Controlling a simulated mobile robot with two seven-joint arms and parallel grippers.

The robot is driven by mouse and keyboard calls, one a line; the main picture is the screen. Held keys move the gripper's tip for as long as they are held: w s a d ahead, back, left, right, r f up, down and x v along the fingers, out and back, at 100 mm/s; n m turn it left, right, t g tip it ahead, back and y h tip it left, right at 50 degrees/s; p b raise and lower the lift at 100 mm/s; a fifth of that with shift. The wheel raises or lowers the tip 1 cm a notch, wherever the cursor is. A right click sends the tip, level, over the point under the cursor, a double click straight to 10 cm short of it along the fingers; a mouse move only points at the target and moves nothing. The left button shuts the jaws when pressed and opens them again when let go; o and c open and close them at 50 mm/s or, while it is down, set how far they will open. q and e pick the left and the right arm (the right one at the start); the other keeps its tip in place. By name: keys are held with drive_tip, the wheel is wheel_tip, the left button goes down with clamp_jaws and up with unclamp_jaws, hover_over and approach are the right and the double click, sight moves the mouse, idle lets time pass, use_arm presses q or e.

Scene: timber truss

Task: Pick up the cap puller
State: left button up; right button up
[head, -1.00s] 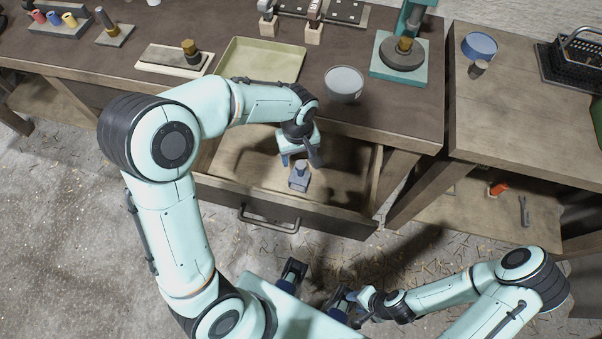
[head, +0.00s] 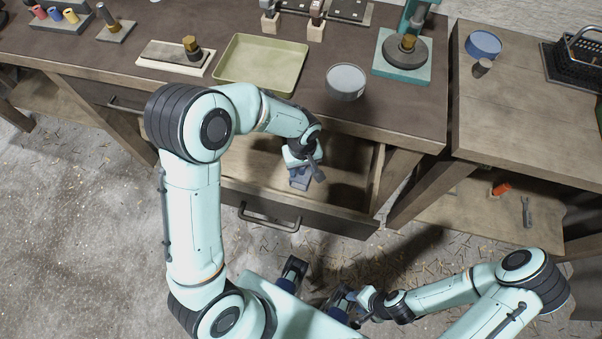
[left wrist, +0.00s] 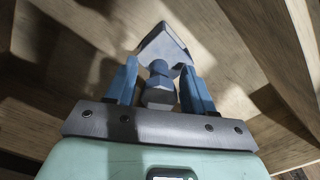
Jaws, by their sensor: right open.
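The cap puller (left wrist: 165,45), a grey-blue tool with an angular block and a narrower faceted knob, is in the open drawer (head: 252,172). In the head view my left gripper (head: 300,178) is over it and hides most of it. In the left wrist view the two blue fingers of my left gripper (left wrist: 160,82) stand apart on either side of the knob, with small gaps showing. My right gripper (head: 350,298) is open and empty, low in front of the bench, away from the drawer.
The drawer's walls surround my left gripper. On the bench above stand a green tray (head: 262,64), a round grey tin (head: 346,80) and a teal press stand (head: 403,60). A side table (head: 520,110) is at the right. The drawer's right part is clear.

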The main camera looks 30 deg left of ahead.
use_arm(q)
clamp_jaws()
drive_tip(key=shift+r, duration=0.15)
wheel_tip(320, 180, up, 20)
drive_tip(key=p, duration=0.2)
drive_tip(key=shift+c, duration=1.7)
unclamp_jaws()
clamp_jaws()
